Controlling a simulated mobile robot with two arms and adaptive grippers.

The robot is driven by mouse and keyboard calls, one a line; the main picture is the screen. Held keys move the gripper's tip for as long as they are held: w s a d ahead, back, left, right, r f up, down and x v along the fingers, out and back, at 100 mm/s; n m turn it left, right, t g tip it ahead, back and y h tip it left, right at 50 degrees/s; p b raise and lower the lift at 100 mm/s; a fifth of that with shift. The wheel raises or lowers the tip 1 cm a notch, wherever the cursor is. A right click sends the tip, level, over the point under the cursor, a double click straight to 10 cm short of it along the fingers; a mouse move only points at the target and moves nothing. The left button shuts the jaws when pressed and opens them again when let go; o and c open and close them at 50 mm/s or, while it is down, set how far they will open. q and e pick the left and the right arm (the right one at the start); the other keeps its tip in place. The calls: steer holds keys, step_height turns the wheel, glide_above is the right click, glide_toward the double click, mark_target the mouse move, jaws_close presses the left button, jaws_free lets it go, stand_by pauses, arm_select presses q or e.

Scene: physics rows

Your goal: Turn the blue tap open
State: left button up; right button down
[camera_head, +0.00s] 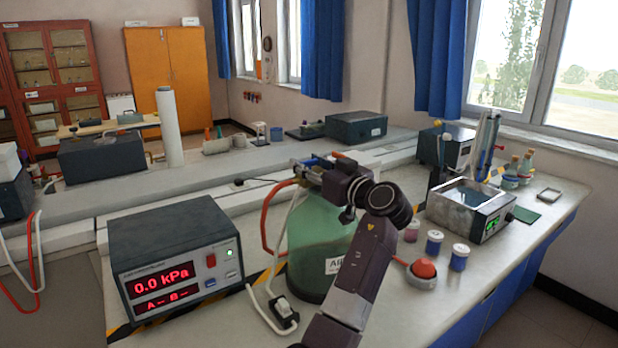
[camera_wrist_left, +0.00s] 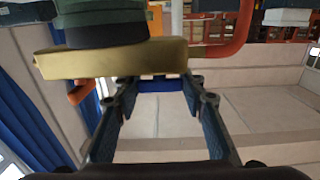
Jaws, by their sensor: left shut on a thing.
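The large green glass bottle (camera_head: 310,240) stands on the bench, with brass valve fittings at its top. The blue tap (camera_head: 316,161) is on the left part of these fittings; it also shows in the left wrist view (camera_wrist_left: 160,86). My left gripper (camera_head: 322,174) is at the bottle's top, its fingers on either side of the blue tap and shut on it. In the left wrist view the brass block (camera_wrist_left: 110,60) lies close above the fingers. An orange tap (camera_head: 347,156) is beside the blue one. My gripper and arm hide part of the fittings. My right gripper is out of view.
A pressure meter (camera_head: 175,260) reading 0.0 kPa stands left of the bottle. An orange hose (camera_head: 268,215) runs to the fittings. Small jars (camera_head: 434,242), a red-topped round item (camera_head: 424,268) and a water bath (camera_head: 470,210) stand to the right.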

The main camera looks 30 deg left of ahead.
arm_select(q)
steer(key=shift+r, duration=0.35)
steer(key=o, duration=1.2)
steer(key=shift+a, duration=0.1)
steer(key=shift+f, duration=0.2)
steer(key=v, duration=1.2)
steer(key=shift+w, duration=0.2)
